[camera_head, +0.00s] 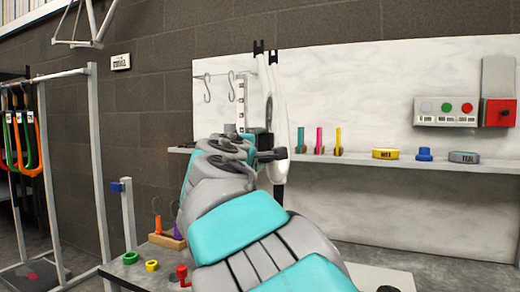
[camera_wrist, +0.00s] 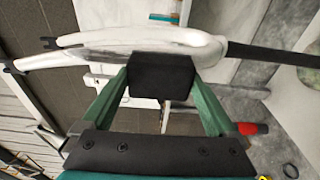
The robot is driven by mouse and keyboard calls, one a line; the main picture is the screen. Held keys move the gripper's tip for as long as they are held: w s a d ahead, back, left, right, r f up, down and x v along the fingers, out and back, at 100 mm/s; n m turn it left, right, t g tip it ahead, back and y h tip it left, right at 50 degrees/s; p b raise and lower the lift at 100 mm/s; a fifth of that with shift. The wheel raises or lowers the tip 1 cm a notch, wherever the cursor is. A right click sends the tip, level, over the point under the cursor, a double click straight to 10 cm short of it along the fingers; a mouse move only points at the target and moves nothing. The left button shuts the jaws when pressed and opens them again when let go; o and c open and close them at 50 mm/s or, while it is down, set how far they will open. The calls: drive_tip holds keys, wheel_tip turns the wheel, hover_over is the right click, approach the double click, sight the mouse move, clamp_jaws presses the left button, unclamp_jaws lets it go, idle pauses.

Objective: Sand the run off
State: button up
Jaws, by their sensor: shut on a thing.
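My gripper (camera_wrist: 163,88) is shut on a black block (camera_wrist: 162,72), held between its two green fingers in the wrist view. A white fork (camera_wrist: 95,42) with dark tips and a black stem lies across that view, just beyond the block. I cannot tell whether the block touches it. In the head view the white fork (camera_head: 282,112) hangs upright in front of the pale panel, tips up. My arm hides part of it, and my gripper is mostly hidden there. No paint run can be made out clearly.
A shelf (camera_head: 400,163) carries coloured sticks, a yellow tin (camera_head: 385,154), a blue piece (camera_head: 424,154) and a teal tin (camera_head: 464,157). A switch box (camera_head: 445,112) is above. A rack (camera_head: 98,160) with coloured forks stands left. Rings, including a green one (camera_head: 130,257), lie on the bench.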

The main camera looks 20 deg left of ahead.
sight(268, 91)
drive_tip(key=shift+w+p, duration=0.3)
drive_tip(key=shift+w, duration=0.5)
drive_tip(key=shift+r, duration=0.1)
wheel_tip(268, 91, up, 4)
drive_tip(key=p, duration=0.3)
drive_tip(key=shift+s+f+p, duration=0.1)
drive_tip(key=shift+f+p, duration=0.1)
drive_tip(key=shift+p, duration=0.15)
wheel_tip(268, 91, up, 4)
drive_tip(key=p, duration=0.3)
drive_tip(key=shift+f+p, duration=0.2)
drive_tip(key=shift+p, duration=0.1)
drive_tip(key=shift+w+r+p, duration=0.25)
drive_tip(key=shift+r+p, duration=0.15)
drive_tip(key=shift+r, duration=2.9)
drive_tip(key=shift+d+r, duration=0.1)
drive_tip(key=shift+r, duration=0.15)
drive_tip(key=shift+w, duration=0.1)
